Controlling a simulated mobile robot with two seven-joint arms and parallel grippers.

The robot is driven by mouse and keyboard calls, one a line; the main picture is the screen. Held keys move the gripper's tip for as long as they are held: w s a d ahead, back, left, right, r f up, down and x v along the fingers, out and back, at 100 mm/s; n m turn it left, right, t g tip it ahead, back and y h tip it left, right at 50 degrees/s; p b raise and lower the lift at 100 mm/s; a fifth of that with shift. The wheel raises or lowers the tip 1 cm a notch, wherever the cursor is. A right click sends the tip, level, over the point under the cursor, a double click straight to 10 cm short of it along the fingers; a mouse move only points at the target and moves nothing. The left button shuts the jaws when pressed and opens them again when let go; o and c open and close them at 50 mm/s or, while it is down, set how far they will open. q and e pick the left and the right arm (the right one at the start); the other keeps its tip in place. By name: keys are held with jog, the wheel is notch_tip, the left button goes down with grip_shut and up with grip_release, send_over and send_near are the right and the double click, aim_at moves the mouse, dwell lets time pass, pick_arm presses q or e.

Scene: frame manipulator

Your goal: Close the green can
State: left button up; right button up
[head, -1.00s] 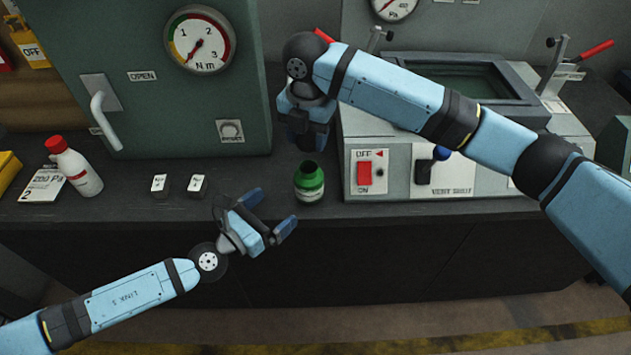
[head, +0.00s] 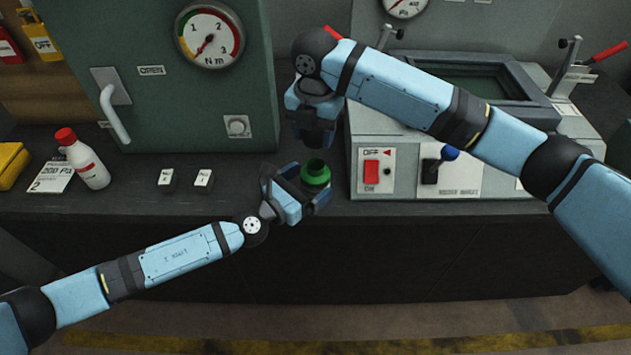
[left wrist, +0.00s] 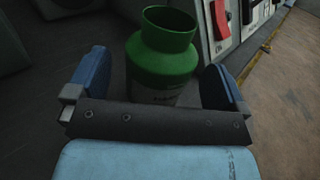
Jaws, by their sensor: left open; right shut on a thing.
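The green can (head: 316,173) stands upright on the dark bench near its front edge, with its round mouth uncovered. It also shows in the left wrist view (left wrist: 162,62), between and just beyond my fingers. My left gripper (head: 305,188) is open, with one blue finger on each side of the can; I cannot tell whether either touches it. My right gripper (head: 314,138) points down just above the can. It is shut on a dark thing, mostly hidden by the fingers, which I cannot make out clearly.
A white bottle with a red cap (head: 84,160) stands at the left beside a label card (head: 52,177). Two small tags (head: 166,179) lie left of the can. A grey switch panel (head: 376,171) is close on the right. A green cabinet (head: 190,120) stands behind.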

aim_at(317, 176)
pick_arm(q)
jog(key=shift+x, duration=1.55)
jog(key=c, duration=1.4)
jog(key=shift+o, duration=0.2)
pick_arm(e)
jog(key=shift+f, duration=2.5)
jog(key=shift+f, duration=0.1)
jog(key=shift+f, duration=0.8)
jog(key=shift+f, duration=0.55)
